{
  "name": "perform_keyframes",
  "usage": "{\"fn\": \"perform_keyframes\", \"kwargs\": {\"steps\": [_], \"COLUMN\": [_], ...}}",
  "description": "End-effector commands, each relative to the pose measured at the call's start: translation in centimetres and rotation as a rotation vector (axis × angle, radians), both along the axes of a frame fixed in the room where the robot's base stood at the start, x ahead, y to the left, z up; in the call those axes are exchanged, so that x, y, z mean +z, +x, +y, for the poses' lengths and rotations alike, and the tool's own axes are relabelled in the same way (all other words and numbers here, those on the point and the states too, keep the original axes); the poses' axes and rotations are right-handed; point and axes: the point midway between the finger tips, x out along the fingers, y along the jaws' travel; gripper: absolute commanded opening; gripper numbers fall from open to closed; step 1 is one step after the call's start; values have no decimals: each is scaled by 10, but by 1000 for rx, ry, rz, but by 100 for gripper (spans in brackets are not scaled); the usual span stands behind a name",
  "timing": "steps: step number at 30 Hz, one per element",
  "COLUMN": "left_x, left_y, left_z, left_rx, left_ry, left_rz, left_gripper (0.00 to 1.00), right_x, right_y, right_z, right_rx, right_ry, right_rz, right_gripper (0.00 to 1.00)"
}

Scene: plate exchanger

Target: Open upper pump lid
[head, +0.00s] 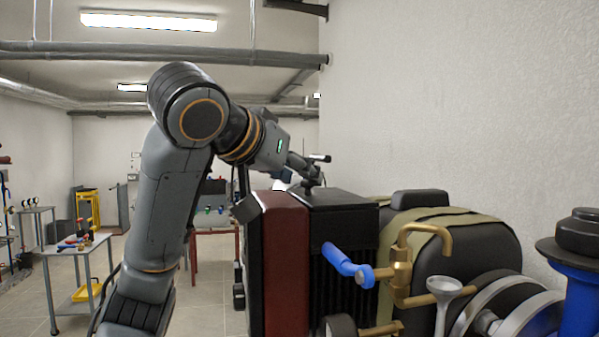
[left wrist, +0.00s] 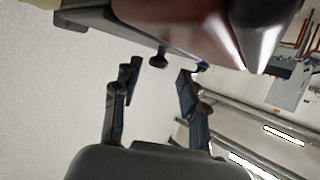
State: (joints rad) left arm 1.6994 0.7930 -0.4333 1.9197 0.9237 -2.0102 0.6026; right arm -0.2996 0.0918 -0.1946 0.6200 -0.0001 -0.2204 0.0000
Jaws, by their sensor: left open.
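My left gripper (head: 313,172) is above the top of the red and black plate exchanger (head: 283,255), near its black top face. In the left wrist view the left gripper (left wrist: 159,75) is open with nothing between its fingers. A small dark knob (left wrist: 158,58) shows just beyond the fingertips, apart from them, below the red and dark body (left wrist: 185,25). I cannot tell for sure which part is the upper pump lid. My right gripper is not in view.
A blue handle (head: 342,260) and a brass pipe (head: 402,260) stand at the front of the machine. A small table (head: 70,250) stands at left.

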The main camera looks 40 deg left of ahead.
Motion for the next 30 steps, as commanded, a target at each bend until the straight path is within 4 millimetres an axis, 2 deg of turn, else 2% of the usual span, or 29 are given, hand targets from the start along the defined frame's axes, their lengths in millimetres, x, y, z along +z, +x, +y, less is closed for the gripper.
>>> {"fn": "perform_keyframes", "kwargs": {"steps": [7, 15, 21, 30], "left_x": [-6, -6, -6, -6], "left_y": [13, 13, 13, 14], "left_z": [1, 2, 2, 1], "left_rx": [0, 1, 1, 1], "left_ry": [-1, -1, -1, 0], "left_rz": [2, 1, 1, 3], "left_gripper": [43, 43, 2, 0], "right_x": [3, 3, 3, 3], "right_y": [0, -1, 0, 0], "right_z": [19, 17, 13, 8], "right_rx": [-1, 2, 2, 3], "right_ry": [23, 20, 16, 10], "right_rz": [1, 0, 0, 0], "right_gripper": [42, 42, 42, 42]}}
